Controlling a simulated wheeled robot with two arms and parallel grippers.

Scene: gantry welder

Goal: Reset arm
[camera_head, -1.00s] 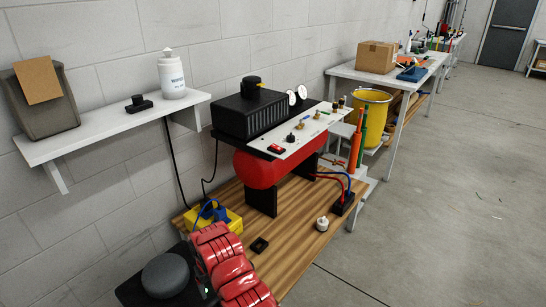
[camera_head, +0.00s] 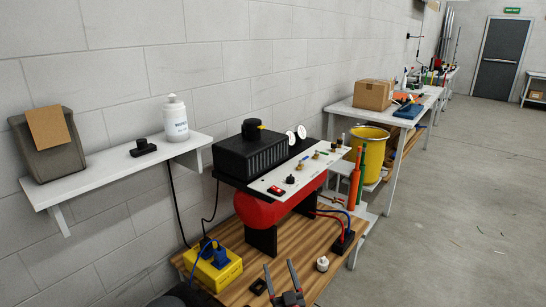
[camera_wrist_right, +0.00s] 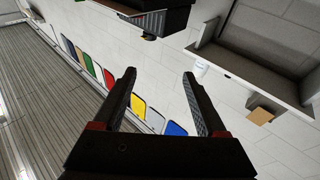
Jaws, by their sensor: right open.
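My right gripper (camera_head: 281,277) shows at the bottom of the head view, over the front of the wooden bench (camera_head: 190,284). Its two dark fingers are apart and nothing is between them. In the right wrist view the same gripper (camera_wrist_right: 158,85) is open and empty, with a wall and floor beyond it. My left gripper does not show in the head view.
A red tank (camera_head: 262,209) under a black machine (camera_head: 252,152) and a yellow box (camera_head: 213,268) stand on the bench. A small white-topped piece (camera_head: 322,264) lies near its edge. A wall shelf (camera_head: 110,174) holds a bottle (camera_head: 175,120). Open floor (camera_head: 450,200) lies right.

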